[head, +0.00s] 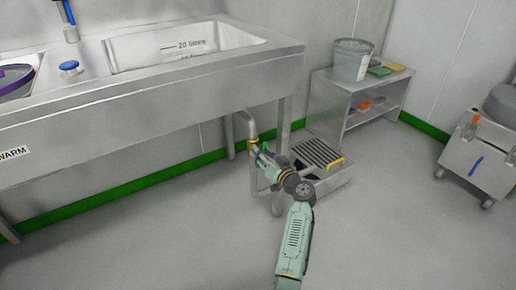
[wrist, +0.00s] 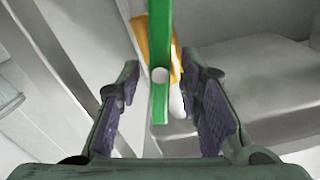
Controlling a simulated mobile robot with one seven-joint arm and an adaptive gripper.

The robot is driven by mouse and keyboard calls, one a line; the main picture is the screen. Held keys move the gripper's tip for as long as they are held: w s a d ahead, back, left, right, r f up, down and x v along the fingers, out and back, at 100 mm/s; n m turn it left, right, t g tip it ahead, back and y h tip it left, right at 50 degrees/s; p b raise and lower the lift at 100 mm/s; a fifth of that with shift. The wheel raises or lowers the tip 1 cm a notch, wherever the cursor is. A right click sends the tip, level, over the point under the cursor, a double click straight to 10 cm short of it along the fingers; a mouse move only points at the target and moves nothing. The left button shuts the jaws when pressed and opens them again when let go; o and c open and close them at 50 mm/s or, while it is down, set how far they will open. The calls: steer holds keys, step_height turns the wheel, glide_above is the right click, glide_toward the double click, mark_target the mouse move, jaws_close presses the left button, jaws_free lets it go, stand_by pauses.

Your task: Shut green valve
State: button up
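The green valve's handle (wrist: 160,60) shows in the wrist view as a long flat green bar with a pale round spot. It runs from the top edge down between my two fingers. My gripper (wrist: 164,82) is open, one purple-padded finger on each side of the bar, with gaps showing on both sides. In the head view my gripper (head: 263,156) is at the pipe under the sink, beside a brass-coloured fitting (head: 252,147). There the green handle is mostly hidden by my gripper. An orange-yellow part (wrist: 150,40) shows behind the bar; I cannot tell what it belongs to.
The steel sink (head: 150,100) overhangs the pipe (head: 243,122), and a sink leg (head: 285,125) stands close to my gripper. A grated steel box (head: 325,180) sits on the floor to the right. A shelf unit (head: 335,100) stands behind. The front floor is clear.

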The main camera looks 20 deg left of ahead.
steer(key=shift+w+a, duration=0.1)
steer(key=shift+c, duration=0.3)
jaws_close()
